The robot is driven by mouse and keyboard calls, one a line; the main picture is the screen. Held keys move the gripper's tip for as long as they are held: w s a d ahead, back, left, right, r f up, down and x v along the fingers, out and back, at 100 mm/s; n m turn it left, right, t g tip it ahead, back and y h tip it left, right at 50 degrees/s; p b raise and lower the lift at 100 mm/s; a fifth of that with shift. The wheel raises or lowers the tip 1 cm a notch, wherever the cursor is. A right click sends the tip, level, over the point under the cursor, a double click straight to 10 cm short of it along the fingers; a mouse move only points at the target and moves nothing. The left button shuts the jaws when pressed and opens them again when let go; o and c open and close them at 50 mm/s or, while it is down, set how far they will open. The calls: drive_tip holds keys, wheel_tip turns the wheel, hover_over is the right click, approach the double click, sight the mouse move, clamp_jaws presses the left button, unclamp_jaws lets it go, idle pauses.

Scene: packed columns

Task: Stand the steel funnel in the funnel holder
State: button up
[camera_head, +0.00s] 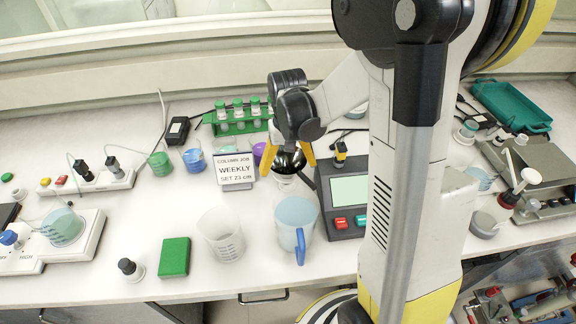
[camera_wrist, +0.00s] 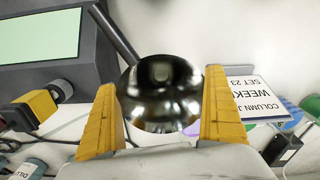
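The steel funnel (camera_wrist: 160,95) is a shiny, dark mirror-like bowl in the wrist view, filling the space between my two yellow fingers. In the head view the funnel (camera_head: 288,160) shows as a dark metallic shape between the fingertips, above the bench. My gripper (camera_head: 287,158) has a finger against each side of it, and it also shows in the wrist view (camera_wrist: 162,118). A dark grey rod (camera_wrist: 114,34) runs up and left from the funnel; I cannot tell which thing it belongs to. I cannot make out the funnel holder for certain.
A grey instrument (camera_head: 343,195) with a pale screen stands right of my gripper. A blue jug (camera_head: 296,222) and a clear beaker (camera_head: 222,238) stand in front. A sign (camera_head: 235,170) and a green tube rack (camera_head: 238,124) are to the left. White bench shows at left.

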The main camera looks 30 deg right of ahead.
wheel_tip(320, 180, up, 12)
idle(0.6)
